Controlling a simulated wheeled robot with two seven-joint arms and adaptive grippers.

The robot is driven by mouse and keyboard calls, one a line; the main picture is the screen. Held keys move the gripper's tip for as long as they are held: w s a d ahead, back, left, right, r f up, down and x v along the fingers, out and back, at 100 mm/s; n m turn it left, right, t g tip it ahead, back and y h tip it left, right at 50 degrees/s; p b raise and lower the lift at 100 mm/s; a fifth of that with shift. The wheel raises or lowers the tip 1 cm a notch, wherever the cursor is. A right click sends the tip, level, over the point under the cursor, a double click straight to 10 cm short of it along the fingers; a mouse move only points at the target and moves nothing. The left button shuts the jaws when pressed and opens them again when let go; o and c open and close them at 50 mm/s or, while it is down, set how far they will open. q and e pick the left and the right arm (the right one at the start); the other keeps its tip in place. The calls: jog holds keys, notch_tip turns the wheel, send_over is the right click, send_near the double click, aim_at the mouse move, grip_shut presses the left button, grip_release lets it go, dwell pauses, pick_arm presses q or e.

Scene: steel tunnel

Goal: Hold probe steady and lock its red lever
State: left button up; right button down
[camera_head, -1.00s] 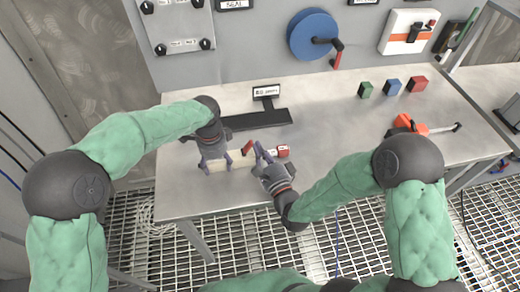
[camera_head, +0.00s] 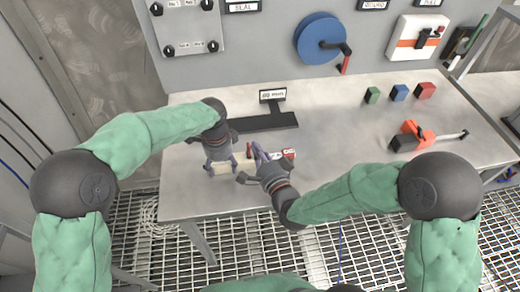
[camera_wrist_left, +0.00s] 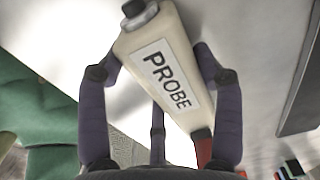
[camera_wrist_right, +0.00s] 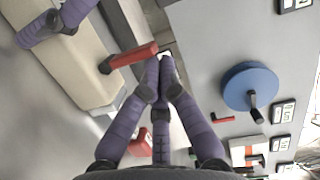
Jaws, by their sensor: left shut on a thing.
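The cream probe (camera_head: 221,168) is held near the table's front edge. Its PROBE label (camera_wrist_left: 168,79) faces the left wrist camera. My left gripper (camera_head: 226,163) is shut around its body, with fingers on both sides in the left wrist view (camera_wrist_left: 160,80). The red lever (camera_wrist_right: 134,56) sticks out from the probe's side in the right wrist view. Its red shows partly in the left wrist view (camera_wrist_left: 203,148). My right gripper (camera_head: 258,150) is beside the lever. Its fingertips (camera_wrist_right: 161,78) are together close by the lever's free end; contact is unclear.
A red piece with a white label (camera_head: 288,153) lies just right of the right gripper. A black stand with a small sign (camera_head: 272,97) is behind. Green, blue and red blocks (camera_head: 399,92) and an orange-and-black tool (camera_head: 412,136) are at right.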

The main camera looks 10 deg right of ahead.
pick_arm(q)
jog(key=shift+f, duration=0.1)
pick_arm(e)
jog(key=shift+a+r+n+g, duration=0.25)
jog(key=shift+a+n, duration=0.3)
jog(key=shift+n, duration=0.45)
jog(key=shift+f, duration=0.1)
jog(key=shift+d, duration=0.1)
jog(key=v, duration=1)
jog(key=shift+a+r, duration=0.3)
pick_arm(q)
jog(key=o, duration=1.4)
jog(key=shift+c, duration=0.2)
